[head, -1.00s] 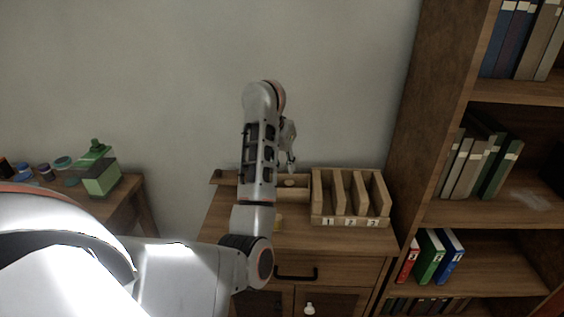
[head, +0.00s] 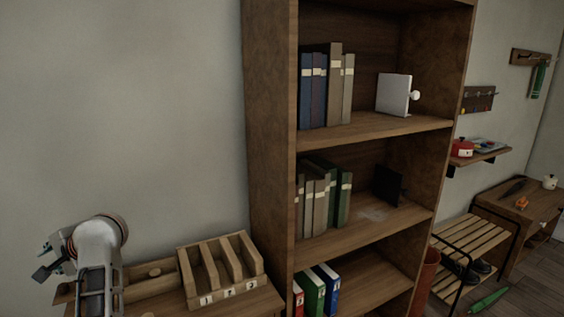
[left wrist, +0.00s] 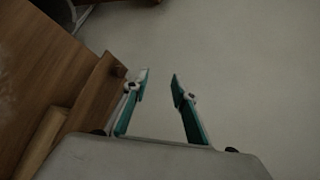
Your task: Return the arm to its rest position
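My left arm comes in at the lower left of the head view, and its wrist is bent over at the top. My left gripper (head: 48,262) shows there partly, left of the wrist, above the wooden cabinet top and in front of the wall. In the left wrist view the left gripper (left wrist: 161,74) has its two teal and grey fingers apart with nothing between them. Pale plain surface fills the space beyond the fingertips. My right arm and gripper are not in view.
A wooden holder (head: 191,288) with numbered slots stands right of my left arm. A tall bookshelf (head: 269,130) with binders stands right of it. A slatted bench (head: 470,250), a small wall shelf (head: 480,157) and a side table (head: 520,205) are farther right.

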